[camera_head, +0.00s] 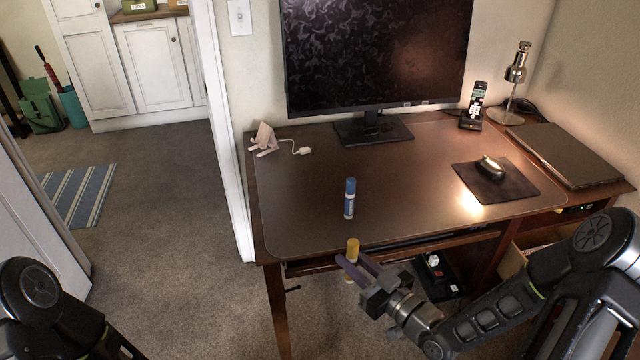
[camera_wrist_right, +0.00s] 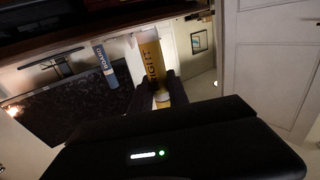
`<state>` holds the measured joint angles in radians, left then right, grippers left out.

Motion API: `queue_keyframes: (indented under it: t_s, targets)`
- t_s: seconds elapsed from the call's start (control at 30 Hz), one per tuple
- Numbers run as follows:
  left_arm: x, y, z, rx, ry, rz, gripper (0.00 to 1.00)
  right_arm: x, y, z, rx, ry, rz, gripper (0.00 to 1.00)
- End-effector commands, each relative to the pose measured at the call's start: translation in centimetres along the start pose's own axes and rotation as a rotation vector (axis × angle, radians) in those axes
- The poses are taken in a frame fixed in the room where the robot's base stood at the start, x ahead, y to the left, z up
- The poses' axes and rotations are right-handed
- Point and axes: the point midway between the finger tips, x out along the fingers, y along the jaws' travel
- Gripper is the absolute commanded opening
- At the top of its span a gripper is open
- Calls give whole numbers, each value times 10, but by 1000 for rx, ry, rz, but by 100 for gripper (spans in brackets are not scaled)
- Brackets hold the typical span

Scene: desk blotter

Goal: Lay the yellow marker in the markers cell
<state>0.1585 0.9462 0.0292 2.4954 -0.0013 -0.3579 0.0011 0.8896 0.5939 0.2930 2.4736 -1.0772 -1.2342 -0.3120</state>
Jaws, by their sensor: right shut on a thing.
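The yellow marker (camera_head: 352,246) is held between the fingers of my right gripper (camera_head: 357,263), just in front of the desk's front edge. In the right wrist view the yellow marker (camera_wrist_right: 151,58) stands out lengthwise beyond the fingers (camera_wrist_right: 158,92), with lettering on its side. My right gripper is shut on it. No markers cell can be made out in either view. Only part of my left arm shows at the lower left; its gripper is out of view.
A monitor (camera_head: 375,60), phone (camera_head: 474,106), lamp (camera_head: 514,85), mouse (camera_head: 491,167) on a dark pad and a closed laptop (camera_head: 565,155) occupy the back and right. The left desktop is mostly clear.

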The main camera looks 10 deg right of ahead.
Motion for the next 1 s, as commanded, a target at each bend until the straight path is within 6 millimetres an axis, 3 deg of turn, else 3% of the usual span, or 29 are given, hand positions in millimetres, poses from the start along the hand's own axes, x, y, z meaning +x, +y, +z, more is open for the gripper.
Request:
queue_keyframes:
  t_s: [0.3,0.5,0.9,1.0]
  targets:
    - [0,0,0,0,0,0,52,64,31,-29,0,5,237,0]
    - [0,0,0,0,0,0,52,92,41,-41,-1,4,388,0]
    - [0,0,0,0,0,0,52,98,45,-43,-1,1,449,0]
    - [0,0,0,0,0,0,44,98,45,-43,-1,1,449,0]
